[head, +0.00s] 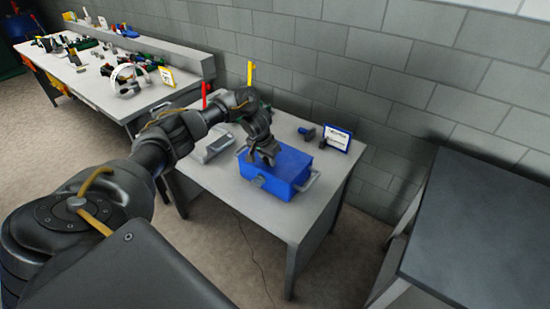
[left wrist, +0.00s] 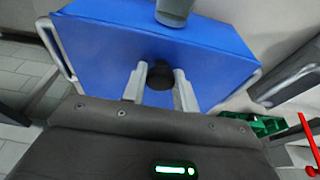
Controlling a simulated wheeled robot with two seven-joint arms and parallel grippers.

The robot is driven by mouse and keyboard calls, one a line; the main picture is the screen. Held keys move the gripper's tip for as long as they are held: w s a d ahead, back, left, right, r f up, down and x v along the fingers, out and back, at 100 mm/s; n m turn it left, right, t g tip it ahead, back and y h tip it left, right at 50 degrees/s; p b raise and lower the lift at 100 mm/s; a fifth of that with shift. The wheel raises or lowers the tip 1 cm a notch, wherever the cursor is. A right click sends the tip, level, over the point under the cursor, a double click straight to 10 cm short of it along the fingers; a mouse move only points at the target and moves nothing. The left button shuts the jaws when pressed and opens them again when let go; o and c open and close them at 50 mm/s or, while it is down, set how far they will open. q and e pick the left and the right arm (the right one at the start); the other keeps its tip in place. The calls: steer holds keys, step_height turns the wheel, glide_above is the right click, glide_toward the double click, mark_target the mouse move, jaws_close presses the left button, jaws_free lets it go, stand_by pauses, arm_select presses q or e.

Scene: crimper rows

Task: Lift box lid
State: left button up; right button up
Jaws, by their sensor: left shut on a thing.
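A blue box (head: 285,184) with grey side handles stands on the grey table, and its lid looks closed. My left gripper (head: 262,157) reaches down onto the top of the box from the left. In the left wrist view the blue lid (left wrist: 105,55) fills the middle, with a dark round knob (left wrist: 160,84) on it. The fingers of my left gripper (left wrist: 159,77) stand on either side of this knob and are shut on it. In the head view the gripper hides the knob. My right gripper is not in view.
The grey table (head: 265,221) also carries a grey device (head: 214,147) left of the box, a blue-framed sign (head: 337,138) and a small dark tool (head: 307,133) behind it. A dark-topped table (head: 475,220) stands at right. A cluttered bench (head: 150,97) stands at back left.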

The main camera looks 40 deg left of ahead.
arm_select(q)
steer(key=shift+w+r+p, duration=0.3)
steer(key=shift+r+p, duration=0.3)
steer(key=shift+r, duration=0.1)
steer(key=shift+w+r+p, duration=0.25)
steer(key=shift+r+p, duration=0.3)
steer(key=shift+r, duration=0.1)
steer(key=w+r+p, duration=0.1)
steer(key=r+p, duration=0.1)
steer(key=r, duration=0.1)
steer(key=w+r+p, duration=0.1)
steer(key=shift+w+r, duration=0.2)
steer(key=shift+w, duration=0.1)
